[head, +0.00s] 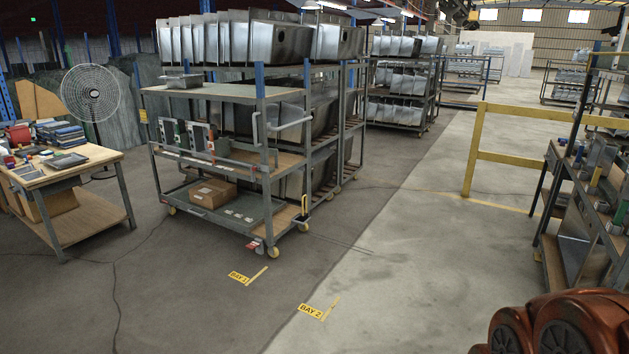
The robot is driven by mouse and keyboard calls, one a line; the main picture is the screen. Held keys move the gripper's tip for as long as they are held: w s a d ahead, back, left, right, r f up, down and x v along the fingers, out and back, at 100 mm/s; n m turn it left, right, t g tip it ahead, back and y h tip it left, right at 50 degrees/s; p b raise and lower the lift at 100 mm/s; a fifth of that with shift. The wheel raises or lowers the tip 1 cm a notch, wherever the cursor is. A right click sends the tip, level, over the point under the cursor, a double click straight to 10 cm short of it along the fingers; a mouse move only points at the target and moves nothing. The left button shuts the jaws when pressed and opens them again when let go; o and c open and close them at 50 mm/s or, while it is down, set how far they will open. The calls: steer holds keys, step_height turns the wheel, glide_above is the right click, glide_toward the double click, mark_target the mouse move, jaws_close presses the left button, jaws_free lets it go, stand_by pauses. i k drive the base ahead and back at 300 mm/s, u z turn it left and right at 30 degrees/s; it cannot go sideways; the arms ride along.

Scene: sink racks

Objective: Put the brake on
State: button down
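A grey wheeled rack cart (215,218) stands left of the picture's middle in the head view. It has wooden shelves, a bent grey push handle (283,125) and yellow caster wheels (303,227). A yellow-and-black upright piece (304,206) is at the cart's right end. I cannot tell the brake's position at this size. Part of my orange-brown arm shows at the bottom right; my gripper is not in view.
Floor labels BAY 1 (238,277) and BAY 2 (310,311) lie on open concrete before the cart. A workbench (100,158) and fan (90,93) stand left. A yellow rail (510,158) and another bench (580,190) stand right. Sink racks (405,100) stand behind.

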mark_target(254, 245)
steer(key=u, duration=0.05)
steer(key=i, duration=2)
steer(key=u, duration=0.65)
steer(key=i, duration=2.15)
steer(key=u, duration=1.15)
steer(key=i, duration=1.1)
steer(key=u, duration=0.25)
